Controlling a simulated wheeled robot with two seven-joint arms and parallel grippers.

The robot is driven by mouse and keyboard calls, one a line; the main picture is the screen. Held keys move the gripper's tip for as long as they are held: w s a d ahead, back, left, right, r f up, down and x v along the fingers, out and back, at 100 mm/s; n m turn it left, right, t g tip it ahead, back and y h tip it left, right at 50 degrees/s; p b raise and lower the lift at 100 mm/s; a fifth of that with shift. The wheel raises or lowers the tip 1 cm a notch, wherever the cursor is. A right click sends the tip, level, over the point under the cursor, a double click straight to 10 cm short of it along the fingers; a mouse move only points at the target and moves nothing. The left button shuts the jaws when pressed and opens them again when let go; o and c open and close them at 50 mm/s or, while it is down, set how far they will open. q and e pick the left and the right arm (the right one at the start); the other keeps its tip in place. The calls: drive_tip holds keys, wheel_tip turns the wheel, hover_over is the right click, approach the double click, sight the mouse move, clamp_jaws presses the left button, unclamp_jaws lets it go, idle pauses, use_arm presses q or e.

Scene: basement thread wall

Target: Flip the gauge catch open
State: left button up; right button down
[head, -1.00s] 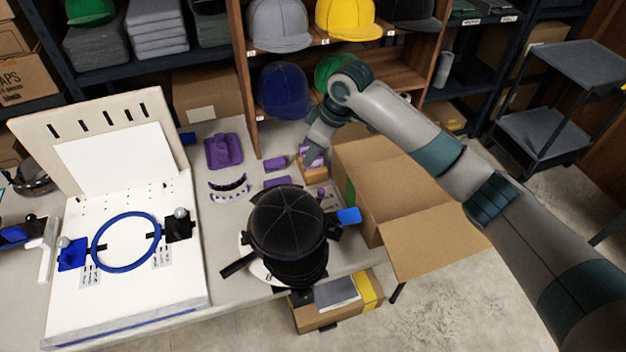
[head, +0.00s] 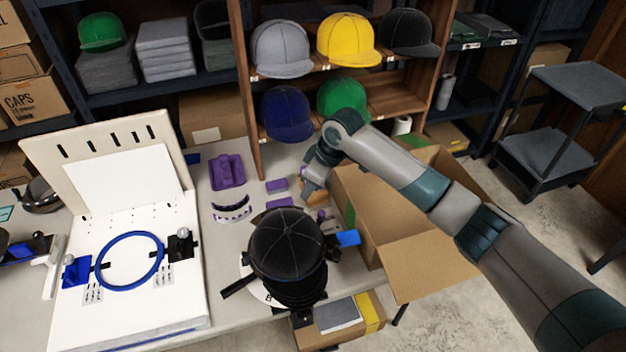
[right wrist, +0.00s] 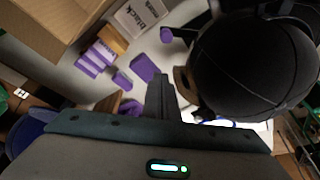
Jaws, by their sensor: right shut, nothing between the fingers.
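A black cap (head: 287,245) sits on a round black stand with a white base on the table; I take this stand to be the gauge. A blue tab (head: 347,238) sticks out at its right side and may be the catch; I cannot tell its state. A black bar reaches out at its lower left. My right gripper (head: 307,190) is shut and empty, just behind the cap and apart from it. The catch is not clearly visible there. My left gripper is not in view.
A small wooden box (right wrist: 111,38) with purple pieces stands by my right gripper. An open carton (head: 425,265) is at the right. A white board with a blue hoop (head: 130,261) is at the left. Shelves of caps stand behind.

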drive_tip(key=shift+s+d+f+p, duration=0.2)
drive_tip(key=shift+d+f+p, duration=0.25)
drive_tip(key=shift+f, duration=0.35)
drive_tip(key=shift+s+d+f+p, duration=0.25)
drive_tip(key=shift+f+p, duration=0.25)
drive_tip(key=shift+f, duration=0.25)
drive_tip(key=shift+s+d+f+p, duration=0.15)
drive_tip(key=shift+d+f+p, duration=0.3)
drive_tip(key=shift+f, duration=0.35)
